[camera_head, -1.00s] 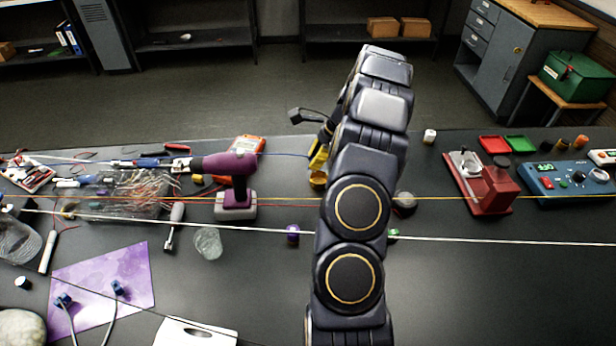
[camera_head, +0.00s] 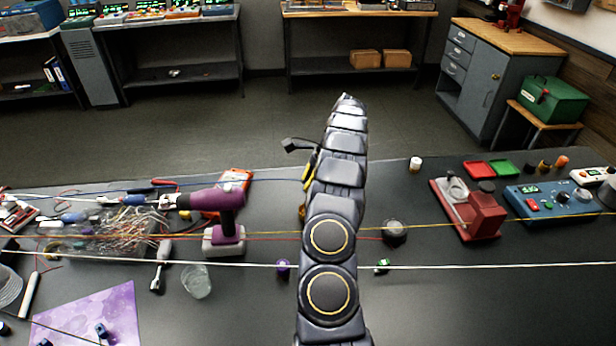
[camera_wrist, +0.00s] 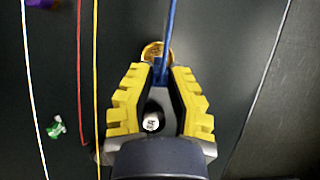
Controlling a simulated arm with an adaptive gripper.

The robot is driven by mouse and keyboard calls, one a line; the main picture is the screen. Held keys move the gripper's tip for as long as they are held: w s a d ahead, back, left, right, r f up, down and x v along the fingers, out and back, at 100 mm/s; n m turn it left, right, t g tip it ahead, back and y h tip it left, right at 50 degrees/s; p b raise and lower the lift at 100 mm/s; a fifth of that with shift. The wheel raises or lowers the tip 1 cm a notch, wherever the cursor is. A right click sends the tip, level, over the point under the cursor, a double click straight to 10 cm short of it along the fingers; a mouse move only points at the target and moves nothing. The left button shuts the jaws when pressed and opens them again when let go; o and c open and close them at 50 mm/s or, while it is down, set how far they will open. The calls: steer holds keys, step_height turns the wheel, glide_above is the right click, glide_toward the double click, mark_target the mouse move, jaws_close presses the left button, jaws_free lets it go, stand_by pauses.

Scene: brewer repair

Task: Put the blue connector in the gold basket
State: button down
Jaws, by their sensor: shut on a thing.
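My gripper (camera_wrist: 168,76) has yellow-backed fingers and is shut on a thin blue piece that I take for the blue connector (camera_wrist: 162,70), at the end of a blue cable (camera_wrist: 171,28). Most of the connector is hidden between the fingertips. The gold basket (camera_wrist: 151,50) shows as a small round gold rim below the fingertips, partly covered by the connector. I cannot tell the height between them. In the head view, my arm hides the basket and most of the gripper; only a yellow edge of it (camera_head: 309,178) shows. The blue cable (camera_head: 268,181) runs in from the left.
White, red and yellow cables stretch across the bench. A purple drill (camera_head: 222,205) stands left. A small white cylinder (camera_head: 416,163), dark knob (camera_head: 393,231), red device (camera_head: 475,210) and blue control box (camera_head: 550,202) are right. A purple mat (camera_head: 85,318) lies front left.

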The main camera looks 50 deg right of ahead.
steer(key=shift+f, duration=4.15)
steer(key=c, duration=1.1)
jaws_free()
step_height(320, 180, up, 7)
steer(key=shift+r, duration=0.1)
